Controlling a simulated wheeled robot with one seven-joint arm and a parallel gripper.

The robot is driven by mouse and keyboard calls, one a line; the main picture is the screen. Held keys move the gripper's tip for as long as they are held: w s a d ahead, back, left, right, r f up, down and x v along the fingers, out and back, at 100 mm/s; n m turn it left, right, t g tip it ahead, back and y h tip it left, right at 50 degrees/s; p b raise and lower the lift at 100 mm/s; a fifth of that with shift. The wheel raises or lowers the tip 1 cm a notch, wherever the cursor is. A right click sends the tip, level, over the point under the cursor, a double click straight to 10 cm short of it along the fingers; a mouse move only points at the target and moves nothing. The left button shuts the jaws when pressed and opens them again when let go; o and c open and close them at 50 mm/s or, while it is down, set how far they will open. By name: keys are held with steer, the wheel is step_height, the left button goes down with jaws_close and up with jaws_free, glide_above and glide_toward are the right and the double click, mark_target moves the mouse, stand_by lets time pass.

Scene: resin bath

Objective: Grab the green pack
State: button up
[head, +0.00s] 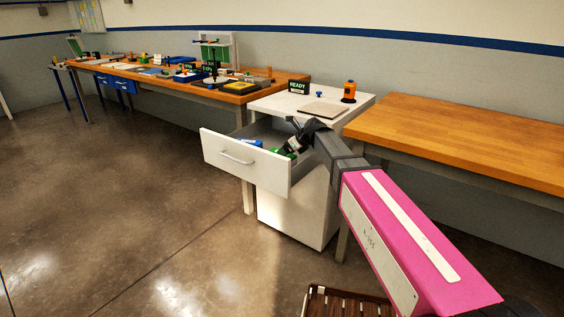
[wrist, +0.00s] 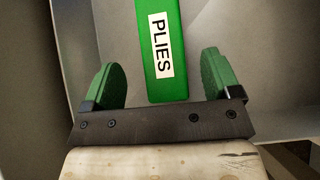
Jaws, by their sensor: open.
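The green pack (wrist: 178,82), with a white label reading "PLIES", lies inside the open drawer. In the wrist view it reaches from the top edge down to between my fingers. In the head view a bit of green (head: 282,151) shows in the drawer beside my gripper, which partly covers it. My gripper (wrist: 163,84) is open, with one green-padded finger to each side of the pack's near end and a gap on both sides. It also shows in the head view (head: 292,147), reaching down into the drawer. I cannot tell how far it is above the pack.
The white drawer (head: 217,158) is pulled out of a white cabinet (head: 288,212). A blue item (head: 250,142) lies in it, left of the green. A READY sign (head: 299,87) and an orange bottle (head: 349,91) stand on the cabinet. Wooden benches flank it; a slatted crate (head: 345,303) is low in front.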

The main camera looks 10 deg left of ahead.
steer(key=x, duration=0.4)
steer(key=shift+w+f, duration=0.15)
steer(key=c, duration=1.1)
steer(key=shift+c, duration=0.2)
